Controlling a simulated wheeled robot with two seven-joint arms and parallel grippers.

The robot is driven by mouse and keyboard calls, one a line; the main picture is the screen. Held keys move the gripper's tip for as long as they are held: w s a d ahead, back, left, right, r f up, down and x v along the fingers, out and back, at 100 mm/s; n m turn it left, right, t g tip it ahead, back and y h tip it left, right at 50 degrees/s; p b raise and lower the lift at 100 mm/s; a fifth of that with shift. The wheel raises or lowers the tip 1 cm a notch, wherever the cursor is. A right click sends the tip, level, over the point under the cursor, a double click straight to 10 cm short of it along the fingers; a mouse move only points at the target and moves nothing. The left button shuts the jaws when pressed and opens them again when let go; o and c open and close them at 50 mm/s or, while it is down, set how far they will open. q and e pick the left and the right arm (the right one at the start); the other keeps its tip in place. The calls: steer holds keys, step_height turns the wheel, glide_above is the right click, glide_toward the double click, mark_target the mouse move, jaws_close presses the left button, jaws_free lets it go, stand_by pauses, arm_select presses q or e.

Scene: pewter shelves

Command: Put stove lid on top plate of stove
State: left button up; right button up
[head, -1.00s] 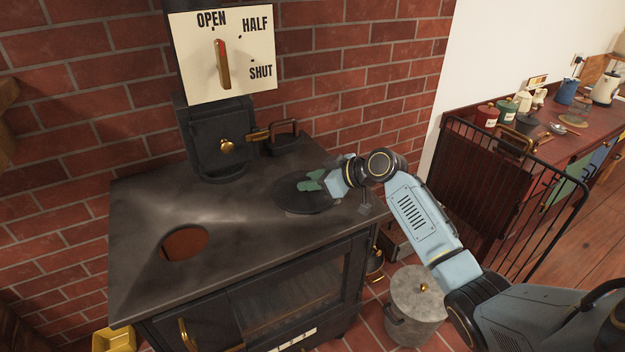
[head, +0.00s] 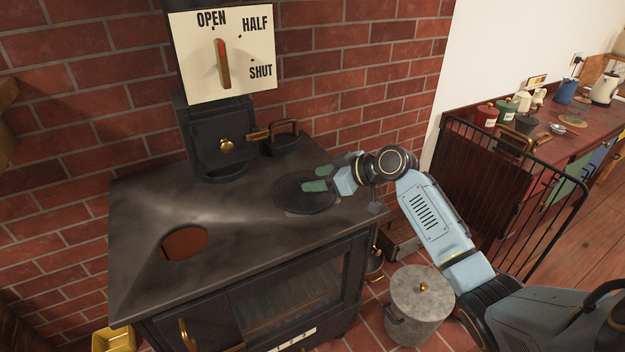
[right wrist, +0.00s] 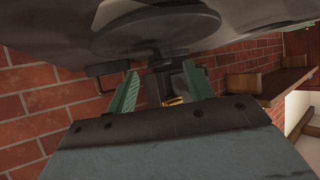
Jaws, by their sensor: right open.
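A dark round disc (head: 292,198), which looks like the stove lid, lies on the right part of the black stove's top plate (head: 240,212). It also shows near the top of the right wrist view (right wrist: 155,30), where the scene appears upside down. My right gripper (head: 314,178) reaches in from the right over the disc's far right part. Its green fingers are apart and nothing is between them; they also show in the right wrist view (right wrist: 158,82). I cannot tell whether they touch the disc. My left gripper is out of view.
A round opening (head: 185,243) with reddish inside is at the left of the stove top. A flue box with a brass knob (head: 226,145) and a dark handled iron object (head: 284,138) stand at the back. A lidded metal bin (head: 418,290) and a black railing (head: 510,190) are to the right.

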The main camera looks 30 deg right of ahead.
steer(key=v, duration=0.9)
steer(key=shift+s+d+r+b, duration=0.15)
steer(key=shift+s+r+b, duration=0.05)
steer(key=shift+s+b, duration=0.1)
